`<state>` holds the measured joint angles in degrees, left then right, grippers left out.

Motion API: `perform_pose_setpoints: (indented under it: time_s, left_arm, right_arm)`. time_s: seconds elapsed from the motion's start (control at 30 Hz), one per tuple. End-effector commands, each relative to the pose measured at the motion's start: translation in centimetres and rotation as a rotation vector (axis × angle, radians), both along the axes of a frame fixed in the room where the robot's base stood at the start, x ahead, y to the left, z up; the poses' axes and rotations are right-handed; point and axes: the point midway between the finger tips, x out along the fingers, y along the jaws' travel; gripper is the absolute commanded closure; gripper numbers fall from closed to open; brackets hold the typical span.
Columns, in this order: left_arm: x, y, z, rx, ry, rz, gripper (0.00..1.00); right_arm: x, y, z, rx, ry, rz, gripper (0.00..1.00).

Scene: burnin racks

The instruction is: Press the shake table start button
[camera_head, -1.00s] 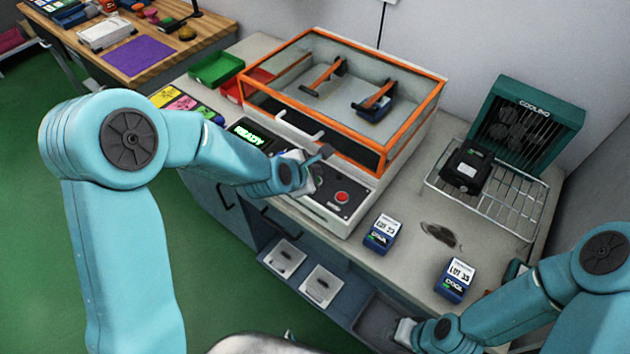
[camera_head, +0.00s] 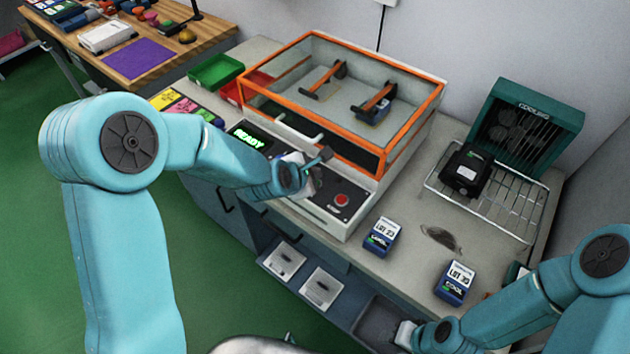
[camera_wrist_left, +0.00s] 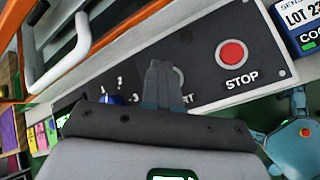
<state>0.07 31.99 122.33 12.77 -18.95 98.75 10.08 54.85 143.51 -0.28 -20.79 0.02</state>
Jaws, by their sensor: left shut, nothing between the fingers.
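The shake table (camera_head: 270,105) has a clear cover with an orange frame, closed over its deck. Its front panel carries a green READY display (camera_head: 249,136) and a red STOP button (camera_head: 341,199). In the left wrist view the STOP button (camera_wrist_left: 232,54) shows plainly. My right gripper (camera_head: 402,335) is low at the right, jaws unclear.
Two labelled blue boxes, LOT 23 (camera_head: 382,236) and LOT 39 (camera_head: 455,281), stand on the bench right of the panel. A wire rack (camera_head: 510,215) with a dark box (camera_head: 467,168) and a cooling fan unit (camera_head: 530,125) are farther right. Green (camera_head: 213,71) and red bins stand left.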

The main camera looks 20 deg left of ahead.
Motion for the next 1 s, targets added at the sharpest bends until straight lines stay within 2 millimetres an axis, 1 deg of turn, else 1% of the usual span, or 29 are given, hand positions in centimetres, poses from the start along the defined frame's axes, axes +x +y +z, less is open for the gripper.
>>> perform_pose_setpoints:
  time_s: [0.73, 1.0]
  left_arm:
    - [0.0, 0.0, 0.0, 0.000, 0.000, 0.000, 1.00]
    - [0.0, 0.0, -0.7, 0.000, -0.001, 0.001, 1.00]
  right_arm:
    - [0.0, 0.0, 0.0, 0.000, 0.000, 0.000, 0.57]
    - [0.0, 0.0, -1.2, 0.000, 0.000, 0.000, 0.57]
